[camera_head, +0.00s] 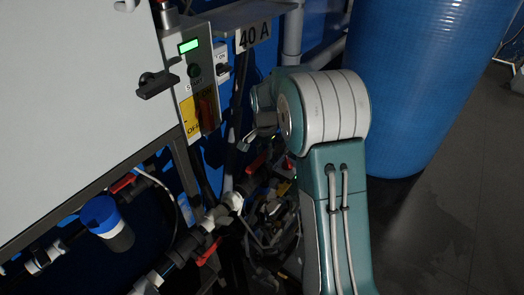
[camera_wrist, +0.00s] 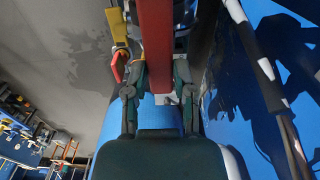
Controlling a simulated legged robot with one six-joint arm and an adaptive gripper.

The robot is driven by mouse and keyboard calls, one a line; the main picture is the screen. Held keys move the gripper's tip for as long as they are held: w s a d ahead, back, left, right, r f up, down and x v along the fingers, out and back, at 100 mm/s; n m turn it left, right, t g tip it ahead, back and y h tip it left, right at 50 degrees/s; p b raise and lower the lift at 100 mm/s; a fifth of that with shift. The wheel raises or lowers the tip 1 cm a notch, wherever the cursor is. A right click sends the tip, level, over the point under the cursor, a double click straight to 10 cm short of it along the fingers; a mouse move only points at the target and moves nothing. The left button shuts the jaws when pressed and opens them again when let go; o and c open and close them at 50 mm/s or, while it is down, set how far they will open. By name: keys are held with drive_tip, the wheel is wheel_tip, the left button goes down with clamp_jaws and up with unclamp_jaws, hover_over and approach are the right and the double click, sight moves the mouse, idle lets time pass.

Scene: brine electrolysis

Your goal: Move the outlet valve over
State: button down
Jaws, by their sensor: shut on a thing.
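In the wrist view, my gripper (camera_wrist: 159,78) has one dark green finger on each side of a long red bar (camera_wrist: 155,42) and is shut on it. The bar looks like the lever of the outlet valve. It runs up out of the top of the picture, and its far end and valve body are not clearly seen. In the head view, my arm stands at the centre right with its wrist bent left. My gripper (camera_head: 258,130) is small and dark there, and its hold on the lever cannot be made out.
Pipes with red-handled valves (camera_head: 208,250) and a blue-capped fitting (camera_head: 103,215) lie below. A large blue tank (camera_head: 425,80) stands right; the floor (camera_head: 440,220) beside it is clear.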

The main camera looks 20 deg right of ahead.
sight(264, 155)
drive_tip(key=shift+s+f, duration=0.15)
drive_tip(key=shift+s, duration=0.05)
idle(0.3)
drive_tip(key=shift+c, duration=2.2)
unclamp_jaws()
drive_tip(key=shift+w, duration=0.1)
drive_tip(key=shift+r, duration=0.2)
wheel_tip(264, 155, up, 12)
drive_tip(key=shift+f, duration=0.15)
